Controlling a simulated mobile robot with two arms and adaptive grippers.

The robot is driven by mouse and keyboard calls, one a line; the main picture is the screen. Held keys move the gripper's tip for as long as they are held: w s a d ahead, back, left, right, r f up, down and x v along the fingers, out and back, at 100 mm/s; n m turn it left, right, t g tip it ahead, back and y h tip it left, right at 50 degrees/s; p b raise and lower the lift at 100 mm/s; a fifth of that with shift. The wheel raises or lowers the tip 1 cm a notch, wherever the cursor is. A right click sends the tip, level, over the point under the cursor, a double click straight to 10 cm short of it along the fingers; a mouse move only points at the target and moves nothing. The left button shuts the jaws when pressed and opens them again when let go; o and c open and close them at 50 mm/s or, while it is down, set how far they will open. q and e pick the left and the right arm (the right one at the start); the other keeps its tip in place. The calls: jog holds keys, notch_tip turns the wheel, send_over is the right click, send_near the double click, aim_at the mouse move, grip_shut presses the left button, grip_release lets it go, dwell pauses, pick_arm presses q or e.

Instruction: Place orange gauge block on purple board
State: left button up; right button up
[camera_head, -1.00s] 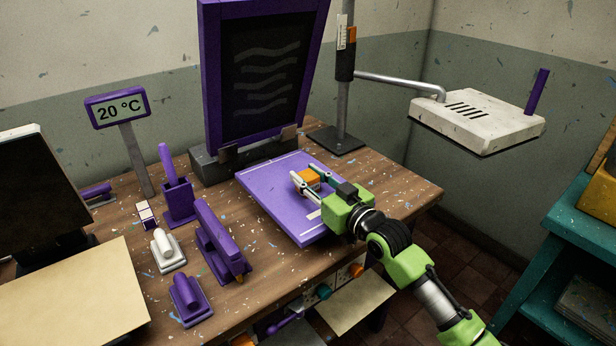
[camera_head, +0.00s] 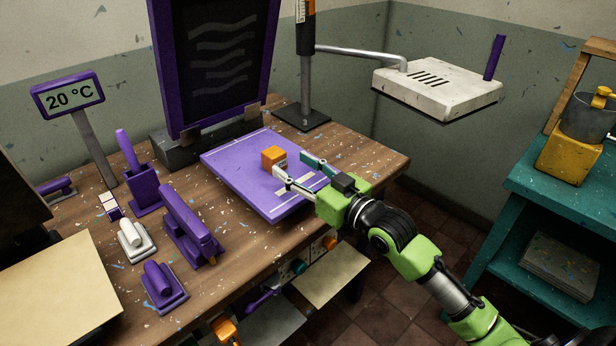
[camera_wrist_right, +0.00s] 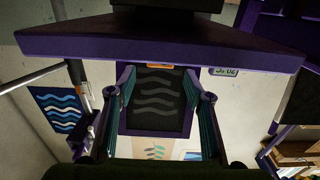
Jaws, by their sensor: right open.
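The orange gauge block (camera_head: 273,155) rests on the purple board (camera_head: 235,168), which lies flat on the wooden table. My right gripper (camera_head: 292,165) is open, its two fingers spread, with the tips just right of and in front of the block. The block is not enclosed by the fingers; whether the nearer fingertip touches it I cannot tell. In the right wrist view the open fingers (camera_wrist_right: 160,97) flank the middle, the board's edge (camera_wrist_right: 150,45) spans the top, and a thin strip of the orange block (camera_wrist_right: 160,66) shows below it. My left gripper is out of view.
The purple hinged screen (camera_head: 215,60) stands behind the board. A stand with a white slotted head (camera_head: 440,88) reaches over to the right. Purple and white tools, including a long purple one (camera_head: 190,228), occupy the table's left. A teal shelf (camera_head: 535,210) stands at right.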

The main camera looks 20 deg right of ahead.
jog(key=shift+v, duration=2.15)
